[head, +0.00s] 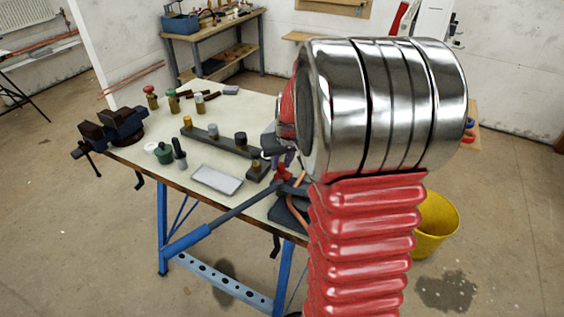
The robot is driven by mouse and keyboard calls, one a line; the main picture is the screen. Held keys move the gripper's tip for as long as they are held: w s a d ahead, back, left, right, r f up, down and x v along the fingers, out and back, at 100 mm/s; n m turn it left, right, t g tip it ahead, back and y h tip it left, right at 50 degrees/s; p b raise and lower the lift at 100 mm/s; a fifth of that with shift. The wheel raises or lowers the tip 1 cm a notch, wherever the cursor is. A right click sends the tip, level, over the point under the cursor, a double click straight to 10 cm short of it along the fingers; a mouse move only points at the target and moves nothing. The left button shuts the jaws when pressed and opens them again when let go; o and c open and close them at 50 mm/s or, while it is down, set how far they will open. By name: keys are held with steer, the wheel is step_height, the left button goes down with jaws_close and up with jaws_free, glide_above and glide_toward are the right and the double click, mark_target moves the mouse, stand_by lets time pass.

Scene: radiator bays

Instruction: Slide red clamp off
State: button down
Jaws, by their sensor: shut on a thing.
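My gripper (280,160) is small and dark, low over the right part of the bench, partly hidden behind my arm. A small red piece (282,174), which looks like the red clamp, is right at its fingertips, and the jaws are shut on it. The exact hold is too small to make out. The red piece sits beside a copper-coloured pipe (299,181) and a dark block. A dark bar with a blue sleeve (188,241) runs from near the red piece down over the bench's front edge.
The white-topped bench (135,155) carries a dark rail with several fittings (213,131), a grey tray (216,180), a vise (122,124) and small valves. A yellow bucket (436,222) stands on the floor at right. My arm covers much of the right side.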

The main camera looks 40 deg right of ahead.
steer(key=shift+w+a+r, duration=0.1)
steer(key=shift+w+a, duration=0.15)
steer(key=c, duration=1.7)
jaws_free()
steer(key=shift+w, duration=0.1)
steer(key=shift+o, duration=0.9)
steer(key=shift+d, duration=0.1)
steer(key=v, duration=1.3)
steer(key=shift+s+r, duration=0.25)
steer(key=shift+s, duration=0.05)
